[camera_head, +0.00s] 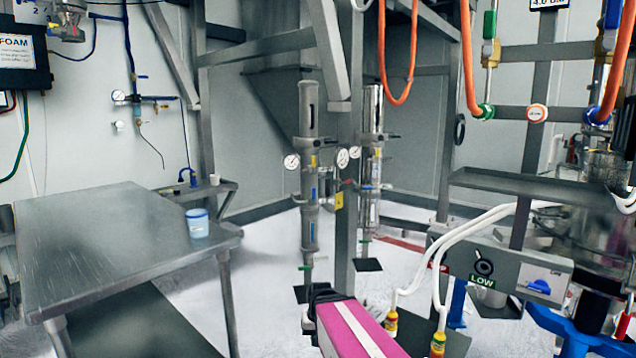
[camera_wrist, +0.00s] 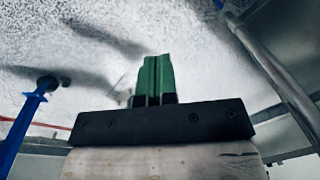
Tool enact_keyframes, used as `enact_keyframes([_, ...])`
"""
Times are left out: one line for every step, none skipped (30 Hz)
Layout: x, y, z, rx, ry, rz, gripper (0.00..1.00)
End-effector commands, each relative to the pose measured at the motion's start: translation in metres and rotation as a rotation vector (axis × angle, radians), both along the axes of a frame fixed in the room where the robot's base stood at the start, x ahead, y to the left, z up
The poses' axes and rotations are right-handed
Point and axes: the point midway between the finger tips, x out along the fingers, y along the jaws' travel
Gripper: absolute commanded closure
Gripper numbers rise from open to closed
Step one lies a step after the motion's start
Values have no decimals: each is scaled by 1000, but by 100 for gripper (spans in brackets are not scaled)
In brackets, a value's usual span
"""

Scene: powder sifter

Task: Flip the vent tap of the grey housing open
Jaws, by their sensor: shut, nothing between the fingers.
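The grey housing (camera_head: 309,185) is a tall upright cylinder fixed to the frame left of the grey post. It has a gauge at its left, and small yellow and blue marks on its body. A small green-handled tap (camera_head: 306,267) shows near its bottom. I cannot tell for certain which fitting is the vent tap, or how its handle stands. My gripper (camera_wrist: 154,78) shows in the wrist view with its green fingers shut together and empty. The wrist view shows no housing or tap by the fingers. In the head view the gripper cannot be made out.
A shiny steel housing (camera_head: 371,165) stands right of the post (camera_head: 344,230). A grey box marked LOW (camera_head: 500,265) and white hoses are at right. The wrist view shows a blue leg (camera_wrist: 22,130) and metal tubing (camera_wrist: 275,75).

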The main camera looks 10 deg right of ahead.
Motion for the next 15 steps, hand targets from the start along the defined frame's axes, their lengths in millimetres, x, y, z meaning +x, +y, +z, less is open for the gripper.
enact_keyframes([21, -3, 6, 40, -13, -31, 100])
enact_keyframes([31, -4, 11, 69, -21, -51, 100])
enact_keyframes([45, -6, 19, 110, -32, -79, 100])
enact_keyframes([55, -7, 26, 143, -39, -102, 100])
enact_keyframes([66, -9, 33, 177, -49, -123, 100])
enact_keyframes([80, -11, 43, 222, -59, -150, 100])
enact_keyframes([90, -14, 50, 255, -68, -169, 100])
enact_keyframes([101, -16, 59, 288, -78, -187, 100])
enact_keyframes([115, -19, 70, 332, -90, -212, 100])
enact_keyframes([125, -23, 79, 366, -100, -230, 100])
enact_keyframes([135, -26, 88, 400, -110, -246, 100])
enact_keyframes([148, -31, 101, 444, -122, -267, 100])
enact_keyframes([158, -35, 112, 477, -132, -282, 100])
enact_keyframes([167, -39, 122, 510, -142, -296, 100])
enact_keyframes([180, -45, 137, 556, -156, -314, 100])
